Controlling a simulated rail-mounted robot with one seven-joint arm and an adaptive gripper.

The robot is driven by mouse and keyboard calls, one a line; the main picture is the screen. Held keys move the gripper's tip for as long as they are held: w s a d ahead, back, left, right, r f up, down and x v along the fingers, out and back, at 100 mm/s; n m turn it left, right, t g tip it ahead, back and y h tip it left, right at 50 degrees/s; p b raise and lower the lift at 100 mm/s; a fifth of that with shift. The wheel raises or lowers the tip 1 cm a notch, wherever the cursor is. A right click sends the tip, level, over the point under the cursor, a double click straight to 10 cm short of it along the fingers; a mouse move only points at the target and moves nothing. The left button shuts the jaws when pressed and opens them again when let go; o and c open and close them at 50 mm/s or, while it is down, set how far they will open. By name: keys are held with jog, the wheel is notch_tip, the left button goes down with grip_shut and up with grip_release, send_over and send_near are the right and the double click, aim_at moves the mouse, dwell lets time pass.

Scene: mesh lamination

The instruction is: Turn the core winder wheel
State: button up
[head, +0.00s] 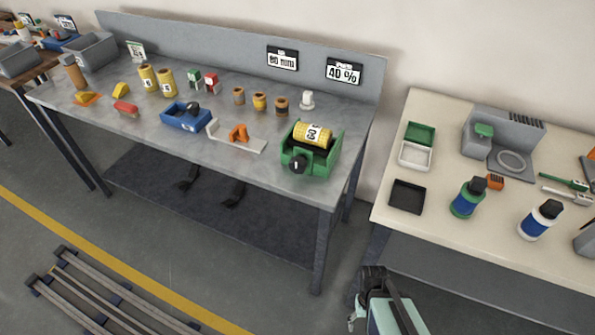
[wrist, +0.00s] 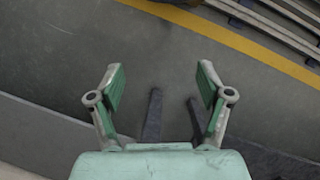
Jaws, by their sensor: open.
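The core winder (head: 325,160) is a green frame at the front right corner of the grey metal bench. A yellow roll with a number label (head: 312,134) lies across its top. A dark round wheel (head: 297,165) sits on its front left side. My gripper (wrist: 161,86) is open and empty in the wrist view, its two fingers spread over the floor. Part of my teal arm shows at the bottom of the head view, below and to the right of the winder and apart from it. The winder is not in the wrist view.
On the grey bench (head: 225,165) stand a blue holder (head: 188,117), a light tray with an orange piece (head: 238,133), and several yellow and brown rolls. A cream table (head: 450,215) with bottles and trays stands at right. Rails (head: 110,295) lie on the floor.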

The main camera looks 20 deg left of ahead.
jog(key=w+a+r+n+t+b, duration=0.2)
jog(key=w+a+r, duration=0.15)
jog(key=a, duration=0.35)
jog(key=w+a+r+n+t+b, duration=0.2)
jog(key=w+a+r, duration=0.1)
jog(key=w+a, duration=0.3)
jog(key=a+r+t+b, duration=0.3)
jog(key=a+r+t, duration=0.2)
jog(key=a+r, duration=0.9)
jog(key=s+a+r+m+t+y+b, duration=0.1)
jog(key=s+a+r+t+b, duration=0.3)
jog(key=r, duration=0.7)
jog(key=a+r+m+t+y, duration=0.1)
jog(key=a+r+m+t, duration=0.15)
jog(key=a+r, duration=0.55)
jog(key=m+t+h+p, duration=0.1)
jog(key=m+t+h, duration=0.1)
jog(key=m, duration=0.1)
send_near(296, 167)
jog(key=shift+g, duration=0.25)
jog(key=x, duration=1.1)
jog(key=shift+w+r, duration=0.15)
jog(key=shift+r, duration=0.1)
